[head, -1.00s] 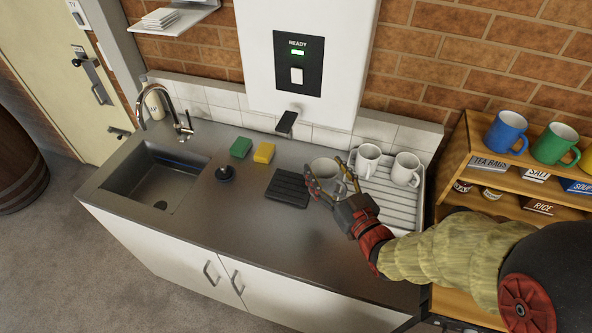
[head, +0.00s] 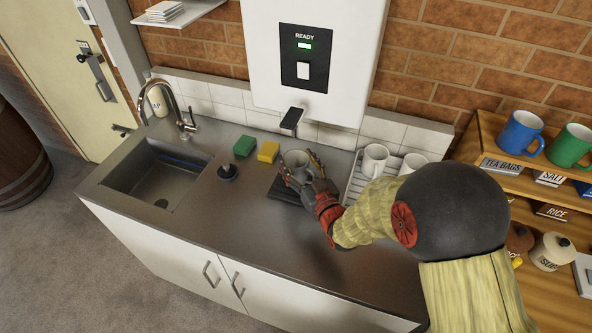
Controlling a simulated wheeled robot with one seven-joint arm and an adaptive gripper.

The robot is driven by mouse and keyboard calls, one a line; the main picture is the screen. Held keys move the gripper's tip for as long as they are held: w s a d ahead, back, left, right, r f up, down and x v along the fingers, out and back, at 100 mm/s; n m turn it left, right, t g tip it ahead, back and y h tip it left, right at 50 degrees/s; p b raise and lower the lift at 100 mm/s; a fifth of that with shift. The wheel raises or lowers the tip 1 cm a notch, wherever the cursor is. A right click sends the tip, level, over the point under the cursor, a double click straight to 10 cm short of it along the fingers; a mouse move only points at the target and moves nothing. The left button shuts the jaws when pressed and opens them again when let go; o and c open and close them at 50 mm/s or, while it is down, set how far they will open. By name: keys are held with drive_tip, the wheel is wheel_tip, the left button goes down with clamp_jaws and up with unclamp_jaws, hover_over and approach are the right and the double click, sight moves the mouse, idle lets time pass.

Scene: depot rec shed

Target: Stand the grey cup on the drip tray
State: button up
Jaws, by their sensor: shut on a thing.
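The grey cup (head: 294,160) is in my gripper (head: 299,172), upright, with its open top showing. My gripper is shut on it and hides its lower right side. The black ribbed drip tray (head: 283,190) lies on the steel counter below the cup, partly covered by my gripper and the cup. I cannot tell whether the cup's base touches the tray. The spout (head: 291,120) of the wall water heater (head: 308,62) is just behind and above the cup.
A yellow sponge (head: 268,151), a green sponge (head: 244,145) and a black sink plug (head: 227,172) lie left of the tray. White mugs (head: 374,161) stand on the draining rack (head: 357,184) at right. The sink (head: 160,181) is at left. The front counter is clear.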

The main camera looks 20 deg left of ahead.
sight(301, 176)
drive_tip(key=shift+w+a+f, duration=0.15)
drive_tip(key=shift+a+f, duration=0.15)
drive_tip(key=shift+f, duration=0.05)
drive_tip(key=shift+f+b, duration=0.55)
drive_tip(key=shift+f, duration=0.9)
drive_tip(key=shift+f, duration=0.15)
drive_tip(key=o, duration=1.5)
drive_tip(key=shift+s+d, duration=0.2)
drive_tip(key=shift+d, duration=0.05)
drive_tip(key=p+v, duration=0.1)
drive_tip(key=v, duration=1)
drive_tip(key=shift+s+d, duration=0.1)
drive_tip(key=shift+s, duration=0.05)
